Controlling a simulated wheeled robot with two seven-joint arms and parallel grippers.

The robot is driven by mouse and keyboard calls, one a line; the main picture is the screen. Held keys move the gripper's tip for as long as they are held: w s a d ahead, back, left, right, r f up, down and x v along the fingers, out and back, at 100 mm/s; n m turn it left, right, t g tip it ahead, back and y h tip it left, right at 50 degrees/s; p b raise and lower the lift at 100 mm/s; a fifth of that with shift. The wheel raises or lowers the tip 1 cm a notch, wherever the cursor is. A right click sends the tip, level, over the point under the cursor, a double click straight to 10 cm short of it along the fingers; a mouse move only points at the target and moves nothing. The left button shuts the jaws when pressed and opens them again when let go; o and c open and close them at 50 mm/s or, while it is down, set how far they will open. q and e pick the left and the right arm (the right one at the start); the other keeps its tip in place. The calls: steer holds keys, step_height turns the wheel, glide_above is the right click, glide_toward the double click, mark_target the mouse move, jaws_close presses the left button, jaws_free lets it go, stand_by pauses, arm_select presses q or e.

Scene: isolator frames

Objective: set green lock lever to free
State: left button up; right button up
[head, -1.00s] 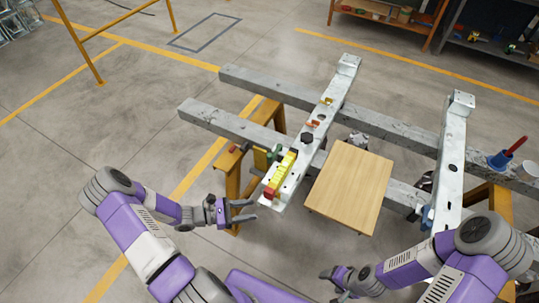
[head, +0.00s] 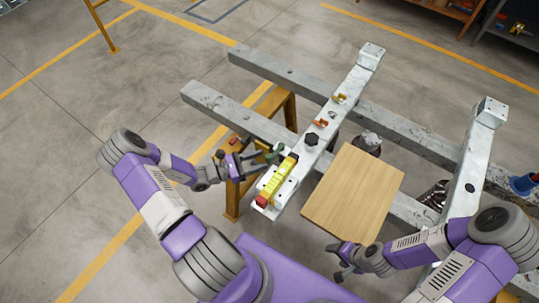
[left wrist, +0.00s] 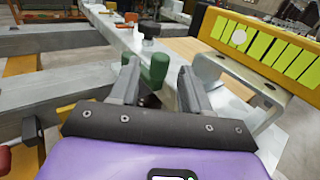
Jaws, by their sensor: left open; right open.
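The green lock lever (head: 277,149) stands at the left edge of the white beam (head: 292,197), beside the yellow block. In the left wrist view the green lever (left wrist: 160,66) shows as an upright rounded handle on a lower green part. My left gripper (head: 262,157) is open at the lever. In the left wrist view the upright handle appears between the fingertips of this gripper (left wrist: 158,78), nearer the middle of the gap; I cannot tell whether a finger touches it. My right gripper (head: 343,262) is open and empty, below the wooden board.
A yellow block with a red end (head: 278,181) lies on the beam, close to the left fingers; its striped face (left wrist: 262,42) shows in the wrist view. A black knob (head: 312,139) stands farther along the beam. A wooden board (head: 353,194) lies to the right.

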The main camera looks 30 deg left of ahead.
mark_target(268, 158)
arm_select(q)
steer(key=shift+x, duration=2.05)
jaws_close()
